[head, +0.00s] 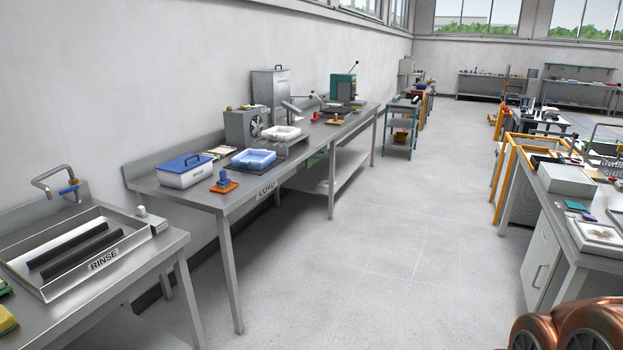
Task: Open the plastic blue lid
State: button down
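A blue lid (186,162) with a dark handle on top sits on a white box (184,178) with a label on its front. The box stands at the left end of the long grey bench (210,201) marked LOAD. The lid looks closed on the box. My gripper's fingertips are not clearly visible. An orange-brown rounded part of my arm shows at the bottom right corner, far from the box and across the aisle floor.
On the bench near the box are a blue-and-orange fixture (224,183), a light blue tray (254,159) and a grey fan unit (246,126). A RINSE sink (78,250) stands front left. The aisle floor (390,240) is clear. A cluttered bench (572,235) lines the right.

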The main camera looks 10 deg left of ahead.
aim_at(182, 165)
jog(key=u, duration=0.6)
jog(key=i, duration=2.05)
jog(key=u, duration=1.25)
jog(key=i, duration=1.4)
jog(key=u, duration=0.1)
